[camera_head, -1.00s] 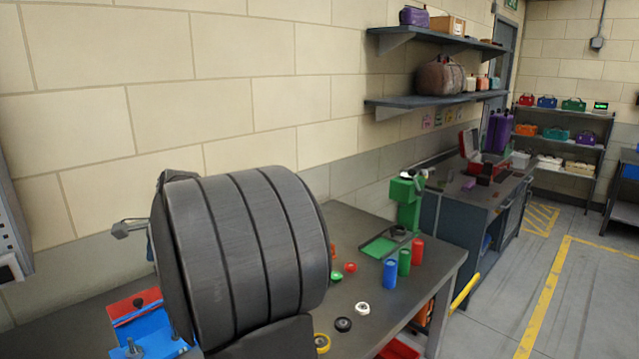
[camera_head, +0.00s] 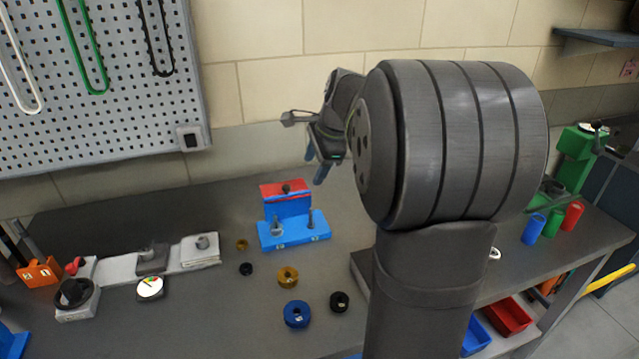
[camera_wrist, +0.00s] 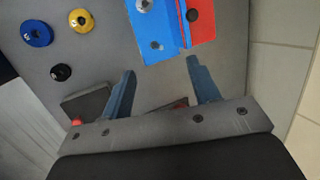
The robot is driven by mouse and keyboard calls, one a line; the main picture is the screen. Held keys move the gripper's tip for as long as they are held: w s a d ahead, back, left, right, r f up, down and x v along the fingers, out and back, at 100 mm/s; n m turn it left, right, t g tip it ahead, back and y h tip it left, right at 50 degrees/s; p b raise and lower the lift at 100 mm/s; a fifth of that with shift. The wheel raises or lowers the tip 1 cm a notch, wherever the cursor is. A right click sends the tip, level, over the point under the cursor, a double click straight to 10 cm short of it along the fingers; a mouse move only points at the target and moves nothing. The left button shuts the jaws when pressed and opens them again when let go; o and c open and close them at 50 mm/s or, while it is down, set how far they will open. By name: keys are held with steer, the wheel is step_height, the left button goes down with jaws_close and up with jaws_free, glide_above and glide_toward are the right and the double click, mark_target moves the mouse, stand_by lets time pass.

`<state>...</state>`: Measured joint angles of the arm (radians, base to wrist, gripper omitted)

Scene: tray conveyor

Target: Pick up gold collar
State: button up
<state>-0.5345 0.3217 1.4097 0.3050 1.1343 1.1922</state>
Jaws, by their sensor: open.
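A gold collar (camera_head: 288,277) lies flat on the grey bench, just behind a blue collar (camera_head: 297,314). It also shows at the upper left of the wrist view (camera_wrist: 81,20). A smaller gold ring (camera_head: 242,244) lies farther back and to the left. My gripper (camera_head: 316,165) is open and empty, above the bench near the blue fixture with a red top (camera_head: 288,215). In the wrist view its two blue fingers (camera_wrist: 161,70) stand apart with nothing between them, and the gold collar is outside them, up and to the left.
Black collars (camera_head: 340,301) lie beside the gold one. The blue fixture stands close behind. My arm hides the bench's middle right. Blue, green and red cylinders (camera_head: 535,229) stand at far right.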

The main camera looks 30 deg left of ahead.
steer(key=m+g+h, duration=0.1)
steer(key=m+h, duration=0.3)
steer(key=m, duration=0.4)
glide_above(242, 245)
steer(key=a, duration=0.1)
step_height(242, 245, down, 6)
steer(key=f, duration=1.2)
steer(key=shift+w, duration=0.35)
steer(key=shift+d+f, duration=0.15)
steer(key=shift+f, duration=2.5)
steer(key=c, duration=1.1)
steer(key=shift+r, duration=0.1)
